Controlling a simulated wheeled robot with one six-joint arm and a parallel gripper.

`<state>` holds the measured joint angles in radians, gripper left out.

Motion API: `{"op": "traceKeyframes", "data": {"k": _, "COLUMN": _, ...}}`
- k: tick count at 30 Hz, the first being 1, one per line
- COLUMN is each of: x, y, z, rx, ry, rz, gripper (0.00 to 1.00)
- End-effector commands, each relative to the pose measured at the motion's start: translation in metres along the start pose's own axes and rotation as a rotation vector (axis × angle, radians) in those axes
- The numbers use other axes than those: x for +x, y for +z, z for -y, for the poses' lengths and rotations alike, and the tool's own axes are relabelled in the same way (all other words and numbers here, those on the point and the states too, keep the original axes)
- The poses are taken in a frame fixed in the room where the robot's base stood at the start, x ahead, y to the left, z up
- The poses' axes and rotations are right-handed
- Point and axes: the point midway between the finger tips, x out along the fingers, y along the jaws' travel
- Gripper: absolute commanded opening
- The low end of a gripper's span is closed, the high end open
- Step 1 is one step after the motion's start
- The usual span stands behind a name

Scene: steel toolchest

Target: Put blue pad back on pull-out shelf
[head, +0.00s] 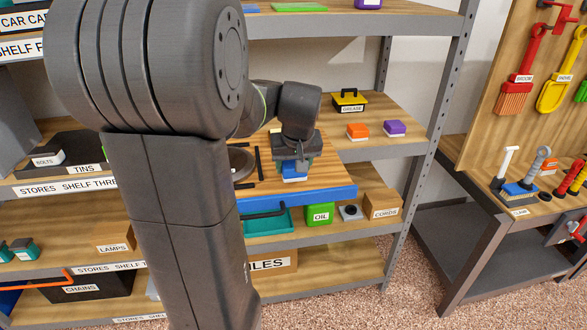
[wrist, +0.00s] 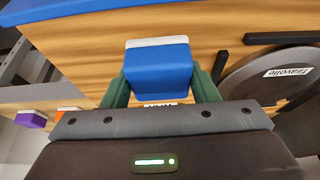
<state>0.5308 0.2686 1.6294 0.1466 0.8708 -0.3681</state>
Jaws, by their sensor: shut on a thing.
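The blue pad (wrist: 158,72) has a white layer along its far side in the wrist view. The dark green fingers of my gripper (wrist: 160,85) are shut on it from both sides. In the head view the blue pad (head: 294,172) shows just under my gripper (head: 293,163), over the pull-out shelf. The pull-out shelf (head: 325,183) is a wooden board with a blue front edge, drawn out from the rack. Its wood (wrist: 85,55) lies below the pad in the wrist view. I cannot tell whether the pad touches the board.
A round grey labelled thing (wrist: 280,75) and black bars (wrist: 282,38) are on the board. An orange block (head: 357,131), a purple block (head: 395,128) and a yellow-and-black grease box (head: 348,100) stand on the shelf behind. A green oil can (head: 320,214) stands below.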

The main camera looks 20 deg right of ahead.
Motion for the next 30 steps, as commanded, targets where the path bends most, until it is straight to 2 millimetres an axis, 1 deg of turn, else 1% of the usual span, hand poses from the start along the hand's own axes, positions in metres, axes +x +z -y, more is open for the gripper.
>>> {"op": "traceKeyframes", "data": {"k": 1, "x": 0.007, "y": 0.003, "z": 0.000, "rx": 0.000, "ry": -0.001, "rz": 0.003, "gripper": 0.33}}
{"op": "traceKeyframes", "data": {"k": 4, "x": 0.014, "y": 0.006, "z": 0.000, "rx": 0.000, "ry": 0.000, "rz": 0.002, "gripper": 0.33}}
{"op": "traceKeyframes", "data": {"k": 11, "x": 0.015, "y": 0.006, "z": 0.000, "rx": -0.001, "ry": 0.000, "rz": 0.000, "gripper": 0.33}}
{"op": "traceKeyframes", "data": {"k": 15, "x": 0.019, "y": 0.008, "z": 0.000, "rx": -0.001, "ry": 0.000, "rz": 0.000, "gripper": 0.33}}
{"op": "traceKeyframes", "data": {"k": 16, "x": 0.018, "y": 0.007, "z": 0.000, "rx": -0.001, "ry": 0.000, "rz": 0.000, "gripper": 0.58}}
{"op": "traceKeyframes", "data": {"k": 17, "x": 0.018, "y": 0.007, "z": 0.000, "rx": -0.001, "ry": 0.000, "rz": 0.000, "gripper": 0.64}}
{"op": "traceKeyframes", "data": {"k": 18, "x": 0.018, "y": 0.007, "z": 0.000, "rx": -0.001, "ry": 0.000, "rz": 0.000, "gripper": 0.72}}
{"op": "traceKeyframes", "data": {"k": 19, "x": 0.018, "y": 0.007, "z": 0.000, "rx": -0.001, "ry": 0.000, "rz": 0.000, "gripper": 0.76}}
{"op": "traceKeyframes", "data": {"k": 26, "x": 0.017, "y": 0.007, "z": 0.000, "rx": -0.001, "ry": 0.000, "rz": 0.000, "gripper": 0.76}}
{"op": "traceKeyframes", "data": {"k": 30, "x": 0.012, "y": 0.005, "z": 0.000, "rx": -0.001, "ry": 0.000, "rz": 0.000, "gripper": 0.76}}
